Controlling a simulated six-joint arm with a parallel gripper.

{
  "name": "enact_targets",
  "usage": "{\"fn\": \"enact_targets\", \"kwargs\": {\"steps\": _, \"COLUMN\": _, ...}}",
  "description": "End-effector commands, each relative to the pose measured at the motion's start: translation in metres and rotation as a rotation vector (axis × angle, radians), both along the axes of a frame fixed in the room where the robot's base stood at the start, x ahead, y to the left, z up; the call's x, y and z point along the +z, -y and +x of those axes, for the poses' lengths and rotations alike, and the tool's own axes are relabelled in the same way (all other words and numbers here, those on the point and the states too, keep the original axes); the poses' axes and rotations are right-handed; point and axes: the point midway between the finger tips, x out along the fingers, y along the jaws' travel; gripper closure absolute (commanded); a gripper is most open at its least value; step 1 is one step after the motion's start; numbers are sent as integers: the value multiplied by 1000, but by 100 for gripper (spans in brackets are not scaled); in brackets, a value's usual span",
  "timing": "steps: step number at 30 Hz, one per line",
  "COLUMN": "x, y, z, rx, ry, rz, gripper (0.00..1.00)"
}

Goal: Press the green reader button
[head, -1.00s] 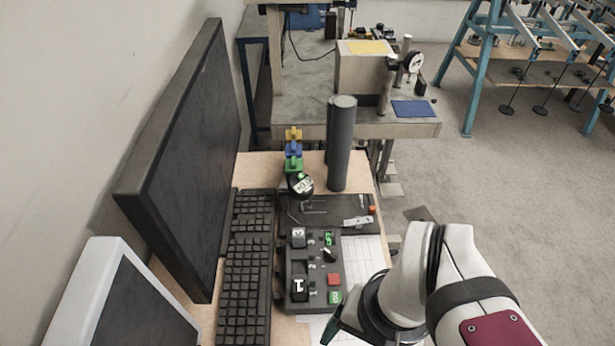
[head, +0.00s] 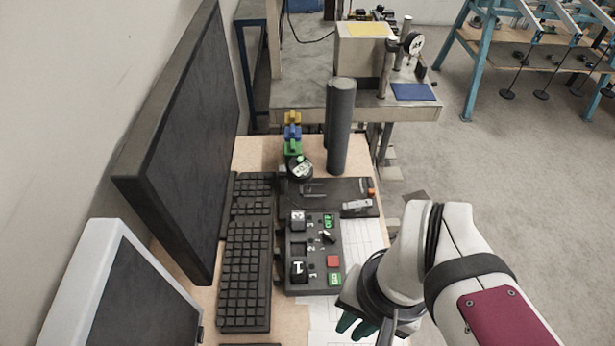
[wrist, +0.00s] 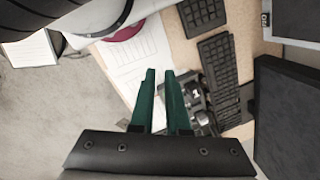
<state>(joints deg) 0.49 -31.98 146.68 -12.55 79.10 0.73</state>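A dark control panel (head: 313,248) lies on the desk right of the keyboard. It bears a green button (head: 334,279) at its near right corner, a red button (head: 333,261) just beyond it, and another green button (head: 328,221) at its far right. I cannot tell from the labels which green one is the reader's. My gripper (head: 353,326) is at the near right of the panel, apart from it. In the wrist view its two green fingers (wrist: 159,72) stand a little apart with nothing between them. The panel shows partly behind the fingers in that view.
A keyboard (head: 246,265) and a large monitor (head: 185,150) stand to the left. A dark cylinder (head: 341,125) and a round gauge (head: 300,168) stand behind the panel. White paper (head: 362,245) lies flat to the panel's right.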

Motion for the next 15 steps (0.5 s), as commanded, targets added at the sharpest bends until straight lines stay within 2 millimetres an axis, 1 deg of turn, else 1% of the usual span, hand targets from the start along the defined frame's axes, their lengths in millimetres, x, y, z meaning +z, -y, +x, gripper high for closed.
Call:
{"fn": "enact_targets", "kwargs": {"steps": 1, "x": 0, "y": 0, "z": 0, "rx": 0, "ry": 0, "rz": 0, "gripper": 97}}
{"fn": "enact_targets", "kwargs": {"steps": 2, "x": 0, "y": 0, "z": 0, "rx": 0, "ry": 0, "rz": 0, "gripper": 100}}
{"fn": "enact_targets", "kwargs": {"steps": 15, "x": 0, "y": 0, "z": 0, "rx": 0, "ry": 0, "rz": 0, "gripper": 100}}
